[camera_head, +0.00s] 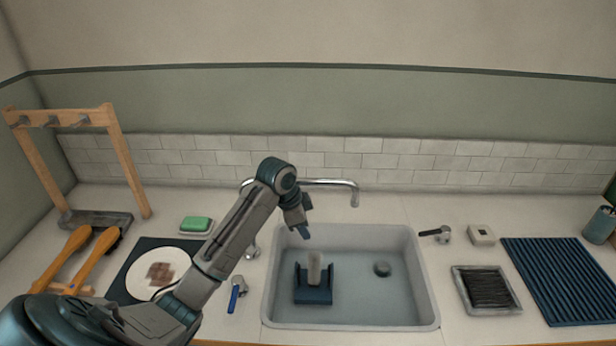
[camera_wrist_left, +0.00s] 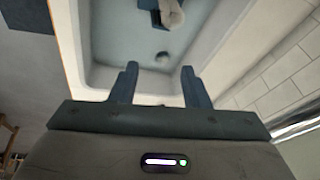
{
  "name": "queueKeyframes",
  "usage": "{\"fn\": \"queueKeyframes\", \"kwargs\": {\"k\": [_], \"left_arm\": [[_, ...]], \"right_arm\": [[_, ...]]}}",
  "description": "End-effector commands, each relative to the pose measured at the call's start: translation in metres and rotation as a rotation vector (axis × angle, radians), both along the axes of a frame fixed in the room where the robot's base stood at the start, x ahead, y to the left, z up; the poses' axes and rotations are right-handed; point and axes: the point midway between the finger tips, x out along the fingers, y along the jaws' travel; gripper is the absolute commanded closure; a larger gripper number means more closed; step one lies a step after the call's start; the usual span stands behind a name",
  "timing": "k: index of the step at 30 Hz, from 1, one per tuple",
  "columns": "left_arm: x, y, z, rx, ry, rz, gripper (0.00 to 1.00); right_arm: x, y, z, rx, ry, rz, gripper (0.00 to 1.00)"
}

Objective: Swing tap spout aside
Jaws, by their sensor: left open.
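The chrome tap spout (camera_head: 335,182) runs sideways behind the sink (camera_head: 428,285) and bends down at its right end, over the sink's back rim. My left arm crosses in front of its left part and hides some of it. My left gripper (camera_head: 304,229) points down over the sink's back left area, in front of the spout and left of its outlet. In the left wrist view the gripper (camera_wrist_left: 157,75) is open with nothing between its two fingers. A shiny metal bar (camera_wrist_left: 298,125), which looks like the spout, shows at the right edge. My right gripper is not in view.
A blue holder (camera_head: 313,295) with a pale upright piece stands in the sink near a drain (camera_head: 382,269). Left are a green sponge (camera_head: 196,224), plate (camera_head: 188,268) and wooden rack (camera_head: 122,160). Right are a black-handled tool (camera_head: 436,233), tray (camera_head: 487,290) and ribbed blue mat (camera_head: 560,275).

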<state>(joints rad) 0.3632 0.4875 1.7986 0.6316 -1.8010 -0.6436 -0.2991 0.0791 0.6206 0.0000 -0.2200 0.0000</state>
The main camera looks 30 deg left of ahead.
Motion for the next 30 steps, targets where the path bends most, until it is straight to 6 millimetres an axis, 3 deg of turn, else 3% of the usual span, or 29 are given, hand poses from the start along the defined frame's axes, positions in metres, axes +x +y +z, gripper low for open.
{"fn": "queueKeyframes", "kwargs": {"k": [1,6,9,13,16,20,30], "left_arm": [[0.017,0.014,0.029,0.002,-0.017,-0.032,0.58],[0.047,0.047,0.106,-0.008,-0.054,-0.150,0.58],[0.055,0.060,0.141,-0.016,-0.075,-0.202,0.58],[0.059,0.071,0.167,-0.022,-0.092,-0.240,0.58],[0.060,0.072,0.171,-0.026,-0.095,-0.254,0.58],[0.064,0.069,0.161,-0.027,-0.092,-0.254,0.58],[0.086,0.053,0.105,-0.029,-0.092,-0.253,0.58]], "right_arm": [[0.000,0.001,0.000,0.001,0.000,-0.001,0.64],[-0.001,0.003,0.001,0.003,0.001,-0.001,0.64],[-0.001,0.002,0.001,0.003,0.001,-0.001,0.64],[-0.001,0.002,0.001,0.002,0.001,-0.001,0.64],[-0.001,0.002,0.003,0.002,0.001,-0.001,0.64],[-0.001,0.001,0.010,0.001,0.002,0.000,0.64],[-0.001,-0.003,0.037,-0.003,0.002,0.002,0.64]]}}
